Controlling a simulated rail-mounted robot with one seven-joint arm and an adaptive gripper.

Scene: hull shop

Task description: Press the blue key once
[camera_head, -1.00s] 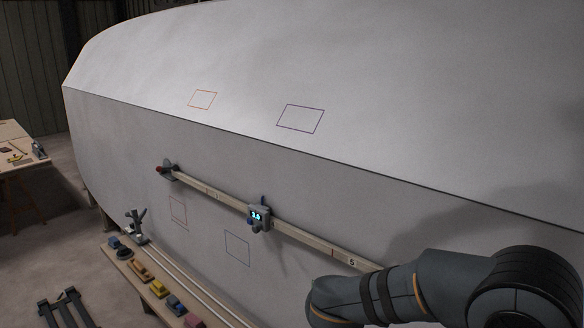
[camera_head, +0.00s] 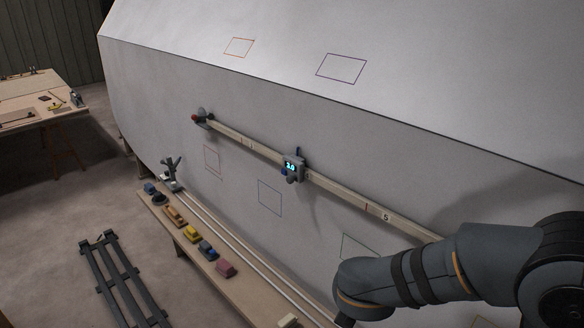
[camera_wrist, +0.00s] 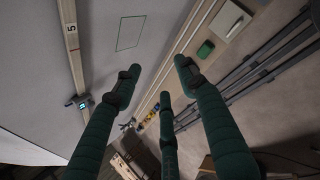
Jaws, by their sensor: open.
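A small grey device (camera_head: 292,168) with a lit display that seems to read 3.0 sits on the pale wooden rail (camera_head: 345,196) along the hull. In the head view my arm covers the lower right and the fingers are mostly hidden.
The grey hull wall (camera_head: 250,110) fills the right side, with thin outlined rectangles on it. A bench (camera_head: 160,217) below carries several coloured blocks and long light rods. A dark rack (camera_head: 122,282) lies on the floor. A work table (camera_head: 40,105) stands at far left.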

